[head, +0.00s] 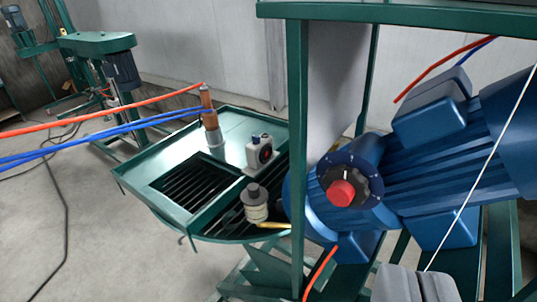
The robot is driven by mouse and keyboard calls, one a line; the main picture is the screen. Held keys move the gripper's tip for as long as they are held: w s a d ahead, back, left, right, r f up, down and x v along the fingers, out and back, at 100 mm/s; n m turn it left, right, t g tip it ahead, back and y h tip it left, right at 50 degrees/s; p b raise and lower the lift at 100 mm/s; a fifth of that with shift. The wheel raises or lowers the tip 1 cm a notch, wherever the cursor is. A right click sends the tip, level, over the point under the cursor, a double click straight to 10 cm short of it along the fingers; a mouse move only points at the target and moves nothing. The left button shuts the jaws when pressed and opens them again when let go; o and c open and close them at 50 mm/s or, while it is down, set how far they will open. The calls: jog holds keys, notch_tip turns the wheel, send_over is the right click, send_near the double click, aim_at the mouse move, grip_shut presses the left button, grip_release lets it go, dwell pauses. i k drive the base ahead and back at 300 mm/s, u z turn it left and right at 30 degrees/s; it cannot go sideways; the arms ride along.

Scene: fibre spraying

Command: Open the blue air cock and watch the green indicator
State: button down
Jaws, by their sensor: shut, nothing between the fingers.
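My gripper (415,284) shows at the bottom right as two grey fingers side by side, shut and empty. It is in front of and below a blue motor-like unit (430,165). On the end of that unit is a round blue dial face with white marks, a black knob and a red centre (341,193). A small grey box (259,155) with a dark round front and red and blue spots stands on the green table. I cannot tell which part is the blue air cock. I cannot make out a lit green indicator.
The green table (140,172) has a black grille (200,185), a copper-coloured post (209,110) and a grey capped cylinder (256,203). Orange and blue hoses (90,145) run left from the post. A green upright (297,150) stands left of the blue unit.

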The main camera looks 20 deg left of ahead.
aim_at(256, 140)
jog(key=u, duration=1.95)
jog(key=i, duration=4.8)
jog(key=u, duration=0.05)
